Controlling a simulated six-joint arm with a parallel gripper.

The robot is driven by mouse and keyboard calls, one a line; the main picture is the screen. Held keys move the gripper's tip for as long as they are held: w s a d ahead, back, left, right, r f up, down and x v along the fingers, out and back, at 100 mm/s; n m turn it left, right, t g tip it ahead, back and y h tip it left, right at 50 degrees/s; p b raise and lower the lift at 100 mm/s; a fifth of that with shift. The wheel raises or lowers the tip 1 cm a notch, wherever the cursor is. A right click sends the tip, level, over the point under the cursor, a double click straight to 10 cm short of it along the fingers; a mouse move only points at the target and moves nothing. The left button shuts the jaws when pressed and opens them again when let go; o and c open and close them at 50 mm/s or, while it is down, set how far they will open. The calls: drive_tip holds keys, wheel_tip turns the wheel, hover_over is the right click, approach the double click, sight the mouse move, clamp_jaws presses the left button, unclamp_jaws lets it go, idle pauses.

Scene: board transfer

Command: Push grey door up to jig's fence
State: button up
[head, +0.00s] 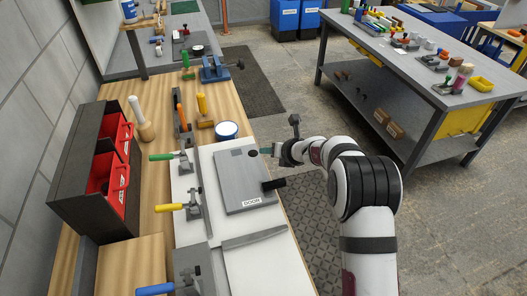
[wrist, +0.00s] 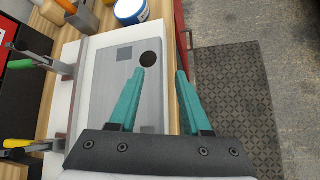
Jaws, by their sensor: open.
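In the wrist view the door (wrist: 115,90) lies left of centre, the fence (wrist: 75,95) further left. My gripper (wrist: 161,72) is open and empty at the door's far right. Its left finger overlaps the door's right edge; its right finger appears beyond the bench edge. Contact cannot be told.
Clamps with green (head: 162,156), yellow (head: 169,207) and blue handles line the fence's left side. A blue-white tin (head: 227,130) stands beyond the door. A loose grey strip (head: 254,238) lies on the near white board. Open floor lies right of the bench.

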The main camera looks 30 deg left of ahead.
drive_tip(key=x, duration=0.8)
drive_tip(key=shift+w+a+f, duration=0.1)
drive_tip(key=shift+a+f, duration=0.05)
drive_tip(key=shift+a, duration=0.05)
clamp_jaws()
drive_tip(key=shift+f, duration=0.15)
idle(1.0)
